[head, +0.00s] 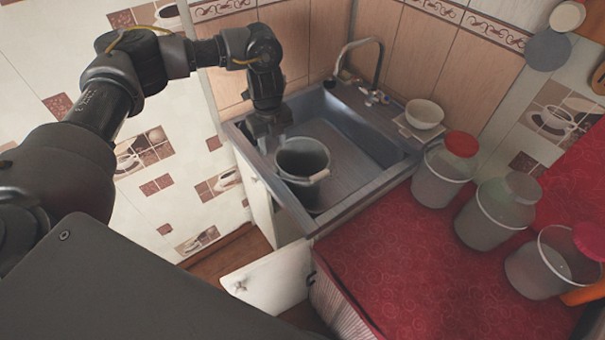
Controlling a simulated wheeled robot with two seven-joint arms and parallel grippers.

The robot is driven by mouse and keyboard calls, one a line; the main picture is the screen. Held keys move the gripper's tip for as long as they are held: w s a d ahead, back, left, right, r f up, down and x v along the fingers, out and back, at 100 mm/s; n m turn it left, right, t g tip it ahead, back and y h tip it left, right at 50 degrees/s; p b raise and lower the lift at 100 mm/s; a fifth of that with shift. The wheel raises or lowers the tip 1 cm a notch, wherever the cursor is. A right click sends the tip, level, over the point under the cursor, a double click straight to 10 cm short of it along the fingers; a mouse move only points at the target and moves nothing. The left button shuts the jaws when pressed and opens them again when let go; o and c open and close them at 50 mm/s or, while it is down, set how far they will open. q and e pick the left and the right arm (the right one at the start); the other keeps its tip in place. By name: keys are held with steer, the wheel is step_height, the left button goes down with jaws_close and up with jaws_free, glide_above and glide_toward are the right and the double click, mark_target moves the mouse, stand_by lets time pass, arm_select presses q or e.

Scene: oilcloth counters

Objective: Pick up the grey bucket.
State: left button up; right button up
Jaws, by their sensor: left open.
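The grey bucket (303,188) is dark grey and stands upright in the metal sink, toward its front left. A pale handle with a light grip lies against its right rim. My left gripper (270,143) points down just behind and left of the bucket's rim. It is open, and I see nothing held in it. Whether a finger touches the rim cannot be told from this view. The bucket's lower part is partly hidden by the sink's front edge. My right gripper does not show.
The sink (366,193) has a curved faucet (378,62) at its back. A white bowl (424,113) sits at its back right corner. A white cabinet door (270,283) hangs open below.

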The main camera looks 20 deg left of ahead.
mark_target(277, 168)
arm_select(q)
step_height(277, 168, down, 4)
steer(key=shift+w+r, duration=0.1)
steer(key=f, duration=0.4)
steer(key=shift+d+f, duration=0.2)
steer(key=shift+d, duration=0.1)
steer(key=shift+f, duration=0.55)
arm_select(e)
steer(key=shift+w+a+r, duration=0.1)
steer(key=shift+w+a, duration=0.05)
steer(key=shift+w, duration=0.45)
arm_select(q)
steer(key=shift+c, duration=0.3)
jaws_close()
steer(key=shift+r, duration=0.1)
